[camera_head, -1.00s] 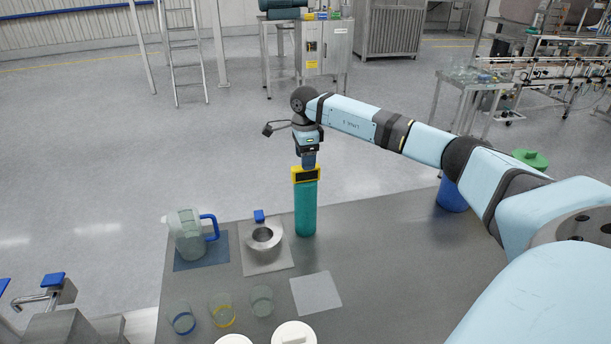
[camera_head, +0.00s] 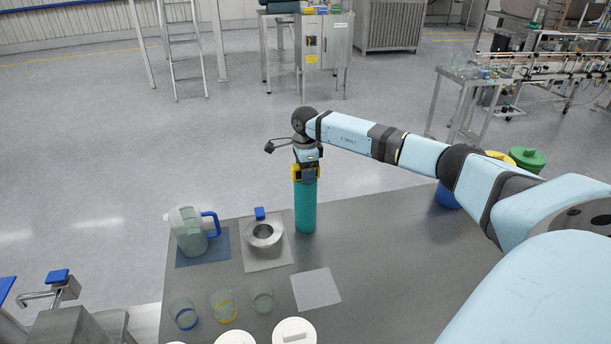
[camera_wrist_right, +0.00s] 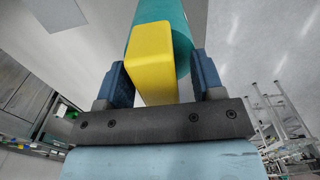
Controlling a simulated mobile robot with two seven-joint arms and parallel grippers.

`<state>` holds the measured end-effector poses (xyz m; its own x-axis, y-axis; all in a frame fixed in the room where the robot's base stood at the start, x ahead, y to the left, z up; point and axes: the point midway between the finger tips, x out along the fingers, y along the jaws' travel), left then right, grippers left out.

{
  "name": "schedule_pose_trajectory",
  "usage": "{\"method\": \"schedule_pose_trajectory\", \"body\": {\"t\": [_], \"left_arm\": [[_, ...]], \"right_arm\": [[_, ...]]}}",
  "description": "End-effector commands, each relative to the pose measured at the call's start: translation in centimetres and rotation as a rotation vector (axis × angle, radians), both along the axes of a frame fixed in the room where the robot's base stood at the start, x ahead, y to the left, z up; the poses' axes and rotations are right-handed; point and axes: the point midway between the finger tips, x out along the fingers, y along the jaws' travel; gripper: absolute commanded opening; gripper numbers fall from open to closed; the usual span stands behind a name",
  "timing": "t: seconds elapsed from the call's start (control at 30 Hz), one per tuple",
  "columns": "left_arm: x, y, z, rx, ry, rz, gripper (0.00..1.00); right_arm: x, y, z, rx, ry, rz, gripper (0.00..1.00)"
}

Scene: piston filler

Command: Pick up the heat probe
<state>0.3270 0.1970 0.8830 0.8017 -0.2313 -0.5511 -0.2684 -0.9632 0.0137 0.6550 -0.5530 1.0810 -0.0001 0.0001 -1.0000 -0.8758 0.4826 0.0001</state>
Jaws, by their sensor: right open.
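The heat probe, seen as a yellow block (camera_head: 297,173), is at the top of an upright teal cylinder (camera_head: 306,207) near the table's back edge. My right gripper (camera_head: 307,168) points down over it, its fingers partly covering the yellow block. In the right wrist view, the yellow block (camera_wrist_right: 152,58) lies between the two blue fingers of my right gripper (camera_wrist_right: 157,65). The teal cylinder extends beyond the block. My left gripper is out of view.
A jug with a blue handle (camera_head: 190,232) and a round metal vessel (camera_head: 263,234) stand left of the cylinder. Several clear beakers and white-lidded containers are at the front. A white square sheet (camera_head: 316,289) lies bare.

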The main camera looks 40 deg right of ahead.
Motion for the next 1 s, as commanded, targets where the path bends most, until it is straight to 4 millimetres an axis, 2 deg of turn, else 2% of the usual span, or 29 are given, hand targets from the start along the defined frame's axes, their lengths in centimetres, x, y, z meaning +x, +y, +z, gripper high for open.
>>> {"method": "schedule_pose_trajectory", "body": {"t": [0.17, 0.4, 0.43, 0.77, 0.87, 1.0], "left_arm": [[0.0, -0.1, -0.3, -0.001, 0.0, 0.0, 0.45], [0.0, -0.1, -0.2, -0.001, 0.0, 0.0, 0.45], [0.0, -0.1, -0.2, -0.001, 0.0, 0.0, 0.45], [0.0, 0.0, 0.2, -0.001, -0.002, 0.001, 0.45], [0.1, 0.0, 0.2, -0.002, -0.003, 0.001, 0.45], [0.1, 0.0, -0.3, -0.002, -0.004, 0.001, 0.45]], "right_arm": [[0.0, 0.0, -0.3, 0.0, 0.0, 0.0, 0.62], [0.0, 0.0, -0.2, 0.0, 0.0, 0.0, 0.07], [0.0, 0.0, -0.2, 0.0, 0.0, 0.0, 0.04], [0.0, 0.0, 0.1, 0.001, 0.0, 0.0, 0.04], [0.1, 0.0, 0.6, 0.0, -0.002, 0.0, 0.04], [0.1, -0.1, 2.4, -0.001, -0.004, 0.0, 0.04]]}}
